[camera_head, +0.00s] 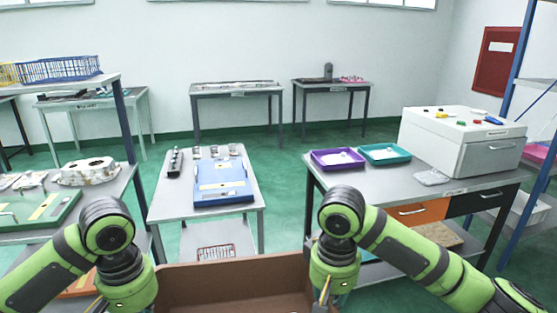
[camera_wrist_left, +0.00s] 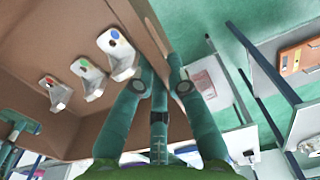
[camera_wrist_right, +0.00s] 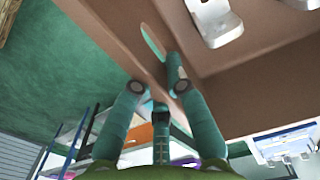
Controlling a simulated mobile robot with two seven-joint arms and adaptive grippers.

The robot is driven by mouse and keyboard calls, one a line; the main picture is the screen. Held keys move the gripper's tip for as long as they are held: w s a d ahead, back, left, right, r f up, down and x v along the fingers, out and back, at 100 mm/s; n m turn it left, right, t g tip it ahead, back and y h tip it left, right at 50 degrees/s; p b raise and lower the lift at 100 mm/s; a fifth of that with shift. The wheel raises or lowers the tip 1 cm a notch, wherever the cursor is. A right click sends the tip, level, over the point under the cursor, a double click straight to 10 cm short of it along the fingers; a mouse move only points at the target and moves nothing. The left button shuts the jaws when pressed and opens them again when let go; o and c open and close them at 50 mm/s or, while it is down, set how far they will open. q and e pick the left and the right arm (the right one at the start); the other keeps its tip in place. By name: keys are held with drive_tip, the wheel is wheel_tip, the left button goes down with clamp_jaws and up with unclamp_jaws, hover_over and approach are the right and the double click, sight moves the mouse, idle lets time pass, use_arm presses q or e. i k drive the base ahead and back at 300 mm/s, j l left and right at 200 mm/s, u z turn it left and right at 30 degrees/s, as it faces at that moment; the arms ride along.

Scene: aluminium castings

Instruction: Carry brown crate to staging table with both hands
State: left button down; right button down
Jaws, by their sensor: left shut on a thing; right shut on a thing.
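The brown crate (camera_head: 235,285) is at the bottom middle of the head view, in front of my body, its lower part cut off by the frame. My left gripper (camera_wrist_left: 163,84) is shut on one crate wall and my right gripper (camera_wrist_right: 159,85) on the opposite wall. In the left wrist view, metal castings with a red, a green and a blue dot (camera_wrist_left: 120,55) lie in the crate (camera_wrist_left: 65,25). A casting (camera_wrist_right: 215,18) also shows in the right wrist view.
Ahead stands a grey table with a blue case (camera_head: 223,185). At right, a table holds a purple tray (camera_head: 337,159), a teal tray (camera_head: 385,153) and a white box (camera_head: 460,140). A table with a green board (camera_head: 40,211) is at left. Green floor shows between them.

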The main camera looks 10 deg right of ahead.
sight(377, 183)
drive_tip(key=i+z, duration=0.7)
drive_tip(key=i, duration=0.15)
drive_tip(key=i+z, duration=0.2)
drive_tip(key=z, duration=0.15)
drive_tip(key=i+z, duration=0.45)
drive_tip(key=z, duration=0.2)
drive_tip(key=i+l+z, duration=0.1)
drive_tip(key=i+z, duration=0.7)
drive_tip(key=i+u, duration=0.4)
drive_tip(key=i, duration=0.35)
drive_tip(key=i+u, duration=0.15)
drive_tip(key=u, duration=0.35)
drive_tip(key=i+u, duration=0.2)
drive_tip(key=u, duration=0.25)
drive_tip(key=i+u, duration=0.2)
drive_tip(key=u, duration=0.2)
drive_tip(key=i+u, duration=0.2)
drive_tip(key=u, duration=0.7)
